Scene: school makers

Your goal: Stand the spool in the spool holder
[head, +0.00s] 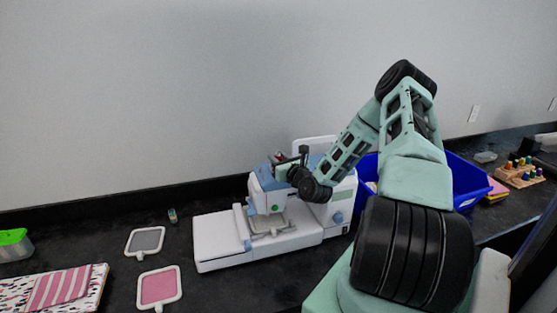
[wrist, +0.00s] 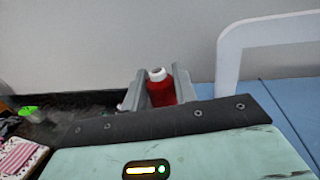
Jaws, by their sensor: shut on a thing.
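A red spool (wrist: 161,92) with a white top stands upright between the two grey fingers of my gripper (wrist: 158,88) in the wrist view. My gripper is shut on it. In the head view my gripper (head: 283,160) is over the top of the white and blue embroidery machine (head: 335,185), and the spool is mostly hidden there. A wooden rack with coloured spools (head: 517,181), which may be the spool holder, stands at the far right of the counter. I cannot see any holder directly under the spool.
A blue bin (head: 465,180) stands behind my arm, right of the machine. Two small hoops, one grey (head: 146,241) and one pink (head: 158,287), lie on the dark counter at left. A small teal item (head: 172,215) stands behind them. A green-lidded box (head: 14,246) is far left.

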